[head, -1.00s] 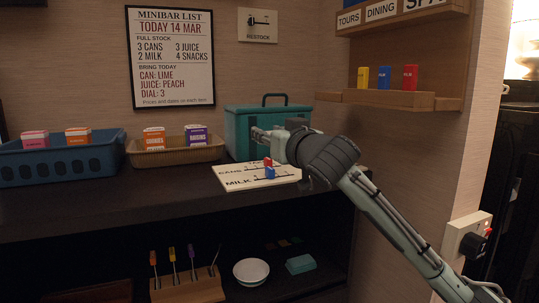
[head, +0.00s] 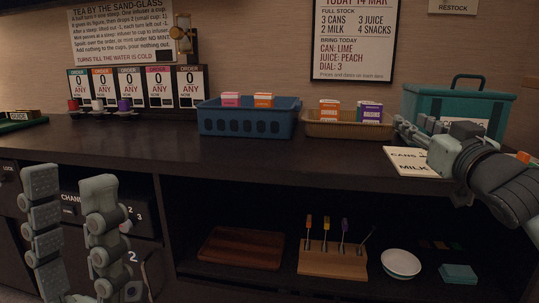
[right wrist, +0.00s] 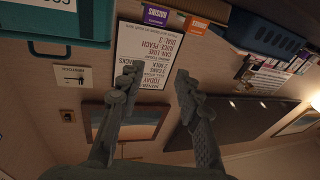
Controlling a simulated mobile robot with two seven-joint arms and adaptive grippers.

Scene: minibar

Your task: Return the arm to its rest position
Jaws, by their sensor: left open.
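My left gripper (head: 72,185) stands upright at the lower left of the head view, in front of the counter. Its two fingers are apart with nothing between them. My right arm comes in from the right edge over the counter, and its gripper (head: 412,130) is by the teal cooler box (head: 490,106), above the white CANS/MILK card (head: 400,160). In the right wrist view the right gripper (right wrist: 155,92) has its fingers wide apart and empty. My right arm hides part of the card and the cooler box front.
A blue basket (head: 247,122) and a tan basket (head: 348,130) with small cartons stand along the back of the dark counter (head: 240,155). Order cards (head: 132,82) stand at the left. The lower shelf holds a tool block (head: 332,262) and a white bowl (head: 401,263). The counter's front middle is clear.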

